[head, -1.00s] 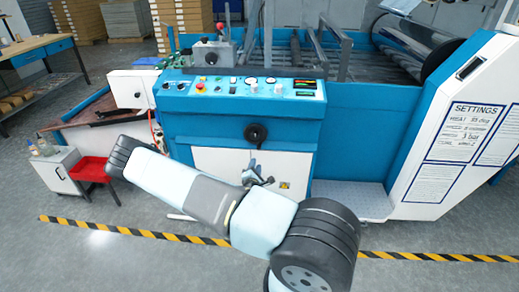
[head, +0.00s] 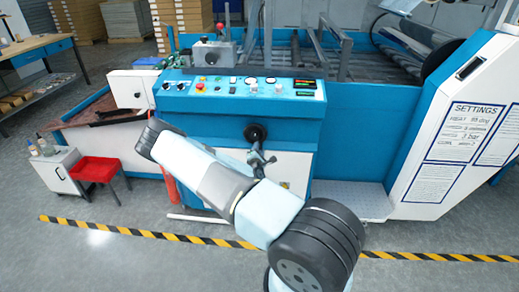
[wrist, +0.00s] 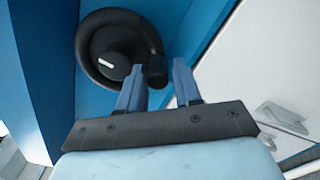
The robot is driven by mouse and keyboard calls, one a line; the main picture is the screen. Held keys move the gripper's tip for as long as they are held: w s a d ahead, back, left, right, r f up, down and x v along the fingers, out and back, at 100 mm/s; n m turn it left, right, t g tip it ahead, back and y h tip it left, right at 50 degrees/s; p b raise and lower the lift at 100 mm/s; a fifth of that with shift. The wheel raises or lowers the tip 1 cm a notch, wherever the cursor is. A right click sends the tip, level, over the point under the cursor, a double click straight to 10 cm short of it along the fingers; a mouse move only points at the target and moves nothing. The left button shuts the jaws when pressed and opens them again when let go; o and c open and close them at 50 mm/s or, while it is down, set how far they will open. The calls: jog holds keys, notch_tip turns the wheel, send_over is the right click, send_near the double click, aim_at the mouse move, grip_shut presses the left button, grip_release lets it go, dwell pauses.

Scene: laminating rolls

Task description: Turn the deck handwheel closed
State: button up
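The black deck handwheel (head: 255,132) is on the blue front of the machine, below the control panel. In the wrist view the handwheel (wrist: 99,47) shows as a round black rim with a hub bearing a white mark and a knob (wrist: 156,70) on its right side. My gripper (head: 262,157) is just below the handwheel. In the wrist view my gripper (wrist: 158,70) has its two blue fingers apart, with the knob showing in the gap between their tips. Whether the fingers touch the knob cannot be told.
The control panel (head: 235,86) with buttons and gauges is above the handwheel. A white door (wrist: 245,75) with a handle is at the right in the wrist view.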

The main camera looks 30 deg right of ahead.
jog(key=shift+w+d, duration=0.25)
jog(key=shift+w, duration=0.15)
